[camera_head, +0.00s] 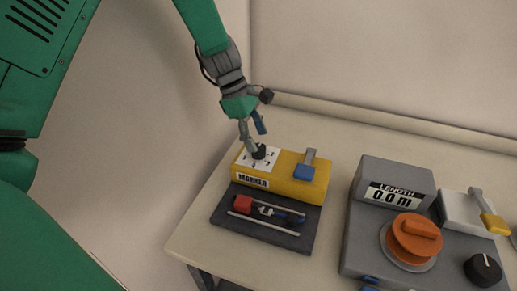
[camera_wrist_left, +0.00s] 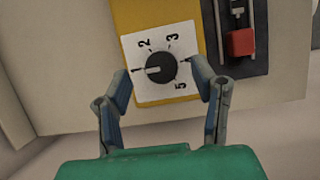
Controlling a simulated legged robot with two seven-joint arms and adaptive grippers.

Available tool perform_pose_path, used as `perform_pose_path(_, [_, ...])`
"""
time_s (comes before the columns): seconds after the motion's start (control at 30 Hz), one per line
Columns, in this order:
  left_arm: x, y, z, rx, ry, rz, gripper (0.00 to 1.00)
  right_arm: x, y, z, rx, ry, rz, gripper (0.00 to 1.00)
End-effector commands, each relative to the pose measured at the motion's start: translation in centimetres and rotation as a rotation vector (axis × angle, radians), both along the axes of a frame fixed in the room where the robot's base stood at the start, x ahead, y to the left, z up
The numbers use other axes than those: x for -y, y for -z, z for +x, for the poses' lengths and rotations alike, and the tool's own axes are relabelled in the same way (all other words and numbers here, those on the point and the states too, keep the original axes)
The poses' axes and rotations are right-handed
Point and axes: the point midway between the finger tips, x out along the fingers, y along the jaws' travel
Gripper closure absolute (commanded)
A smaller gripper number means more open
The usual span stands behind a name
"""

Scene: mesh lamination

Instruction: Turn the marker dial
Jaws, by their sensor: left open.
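The marker dial is a black knob (camera_wrist_left: 160,69) on a white plate with numbers, on the yellow box labelled MARKER (camera_head: 312,190). It also shows in the head view (camera_head: 260,152), partly covered by a fingertip. My left gripper (camera_head: 252,138) is over the dial. In the left wrist view its two blue-grey fingers (camera_wrist_left: 157,72) are open, one on each side of the knob, with gaps to the knob. The numbers 2, 3 and 5 are readable. The white line on the knob points towards the left finger. My right gripper is not in view.
The yellow box has a blue-tipped lever (camera_head: 305,170) to the right of the dial. In front lies a dark plate (camera_head: 298,243) with a red slider. To the right stand a grey LENGTH unit (camera_head: 398,172) reading 0.0 m and an orange knob (camera_head: 414,238).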

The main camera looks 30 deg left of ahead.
Motion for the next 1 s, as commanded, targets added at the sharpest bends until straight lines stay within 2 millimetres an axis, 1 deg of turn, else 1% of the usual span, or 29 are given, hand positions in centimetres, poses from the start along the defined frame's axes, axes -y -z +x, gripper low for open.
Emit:
perform_pose_path(0.03, [0.2,1.0,0.0,-0.001,-0.001,0.0,0.47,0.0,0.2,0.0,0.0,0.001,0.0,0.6])
perform_pose_path(0.1, [0.2,2.0,0.1,-0.002,-0.001,-0.004,0.47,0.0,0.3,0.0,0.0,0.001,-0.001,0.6])
perform_pose_path(0.23, [0.1,3.4,0.2,0.0,-0.002,-0.011,0.47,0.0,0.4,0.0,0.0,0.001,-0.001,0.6])
perform_pose_path(0.4, [-0.2,3.9,0.3,0.001,-0.003,-0.016,0.47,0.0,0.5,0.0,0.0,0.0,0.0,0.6])
perform_pose_path(0.6, [0.5,3.7,0.3,0.001,-0.002,-0.009,0.47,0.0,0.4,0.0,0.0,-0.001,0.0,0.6])
perform_pose_path(0.63, [0.7,3.6,0.3,0.001,-0.001,-0.007,0.54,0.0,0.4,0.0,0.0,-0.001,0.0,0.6])
perform_pose_path(0.67, [0.8,3.6,0.3,0.001,-0.001,-0.006,0.65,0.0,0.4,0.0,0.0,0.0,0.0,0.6])
perform_pose_path(0.7, [1.0,3.5,0.3,0.001,-0.001,-0.004,0.79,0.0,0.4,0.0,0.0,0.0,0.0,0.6])
perform_pose_path(0.73, [1.1,3.5,0.4,0.002,-0.001,-0.002,0.9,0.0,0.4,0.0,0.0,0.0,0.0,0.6])
perform_pose_path(0.77, [1.2,3.4,0.4,0.002,-0.001,-0.002,0.96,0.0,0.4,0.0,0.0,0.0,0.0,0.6])
perform_pose_path(1.0, [1.2,3.4,0.5,0.002,0.001,-0.012,0.96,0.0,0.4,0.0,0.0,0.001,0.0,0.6])
